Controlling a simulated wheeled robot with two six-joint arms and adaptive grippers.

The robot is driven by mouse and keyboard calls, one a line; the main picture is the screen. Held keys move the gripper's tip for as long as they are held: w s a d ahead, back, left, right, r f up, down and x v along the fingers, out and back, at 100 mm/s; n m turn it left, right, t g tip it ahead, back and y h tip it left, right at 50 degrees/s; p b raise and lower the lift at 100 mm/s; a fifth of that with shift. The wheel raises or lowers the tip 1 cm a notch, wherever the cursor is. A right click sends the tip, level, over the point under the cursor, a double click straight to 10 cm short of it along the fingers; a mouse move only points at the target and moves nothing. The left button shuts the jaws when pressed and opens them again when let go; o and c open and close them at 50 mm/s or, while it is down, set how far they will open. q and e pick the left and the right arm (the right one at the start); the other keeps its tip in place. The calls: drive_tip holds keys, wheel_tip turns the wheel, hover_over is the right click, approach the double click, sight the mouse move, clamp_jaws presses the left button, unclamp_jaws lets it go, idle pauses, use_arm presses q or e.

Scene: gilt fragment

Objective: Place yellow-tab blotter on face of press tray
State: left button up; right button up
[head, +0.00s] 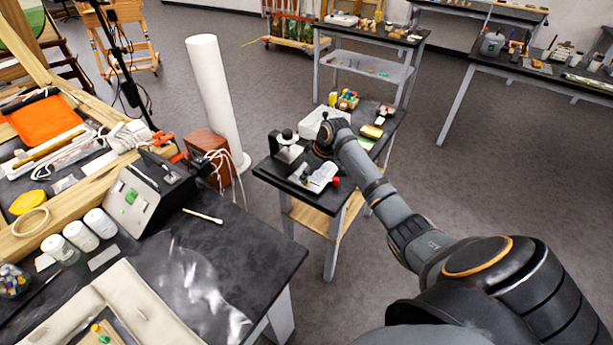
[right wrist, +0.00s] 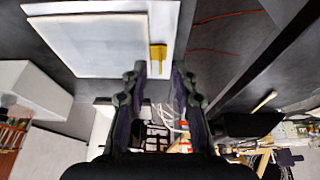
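In the right wrist view a pale, flat sheet (right wrist: 92,45), which looks like the blotter, lies over a larger white sheet or board (right wrist: 40,10). A yellow tab (right wrist: 158,51) shows at its right edge. My right gripper (right wrist: 158,72) is open, its two fingertips apart on either side of the tab's lower end. I cannot tell whether they touch it. In the head view my right arm reaches to the small dark-topped table, and its wrist hides the gripper's fingers (head: 325,147). I cannot make out the press tray with certainty. My left gripper is out of view.
The small table (head: 265,169) also holds a white box (head: 318,122), a black-and-white device (head: 287,146) and a white item with a red knob (head: 318,178). A tall white cylinder (head: 215,95) stands left of it. A cluttered workbench (head: 245,245) fills the left. Floor is clear right.

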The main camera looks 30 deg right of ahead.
drive_tip(key=b+v, duration=0.1)
drive_tip(key=v, duration=0.9)
drive_tip(key=shift+s+r, duration=0.15)
drive_tip(key=shift+r, duration=0.2)
